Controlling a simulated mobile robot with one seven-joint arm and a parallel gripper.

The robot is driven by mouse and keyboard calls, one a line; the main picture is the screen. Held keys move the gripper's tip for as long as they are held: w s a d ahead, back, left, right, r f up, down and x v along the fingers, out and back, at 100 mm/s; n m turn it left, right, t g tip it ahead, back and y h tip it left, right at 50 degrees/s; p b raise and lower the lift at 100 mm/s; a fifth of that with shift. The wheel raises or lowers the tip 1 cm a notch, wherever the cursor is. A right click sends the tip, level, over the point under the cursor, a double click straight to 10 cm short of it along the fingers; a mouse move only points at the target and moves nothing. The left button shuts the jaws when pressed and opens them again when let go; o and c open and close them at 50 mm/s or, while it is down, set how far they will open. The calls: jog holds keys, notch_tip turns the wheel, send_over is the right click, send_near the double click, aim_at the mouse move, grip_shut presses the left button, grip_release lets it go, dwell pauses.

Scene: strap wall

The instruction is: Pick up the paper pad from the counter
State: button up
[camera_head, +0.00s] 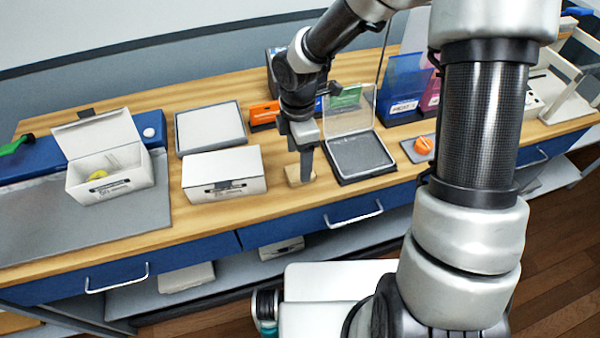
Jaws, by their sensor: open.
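A small tan block-like pad (293,176) lies on the wooden counter (240,212), between the closed white box and the clear-lidded case; it is the likely paper pad, but too small to be sure. My gripper (305,172) points down right at it, and a finger covers part of it. The gripper is open; the gap between the fingers is hard to see, and I cannot tell whether they touch the pad. A flat white-topped rectangle (210,127) with a grey edge lies farther back on the left.
A closed white box (223,174) stands close left of my gripper. A dark case (360,154) with a raised clear lid is close right. An open white box (108,176) stands far left. An orange round item (423,146) and blue folder (403,86) are to the right.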

aim_at(298, 170)
notch_tip(298, 170, down, 5)
jog(key=c, duration=1.1)
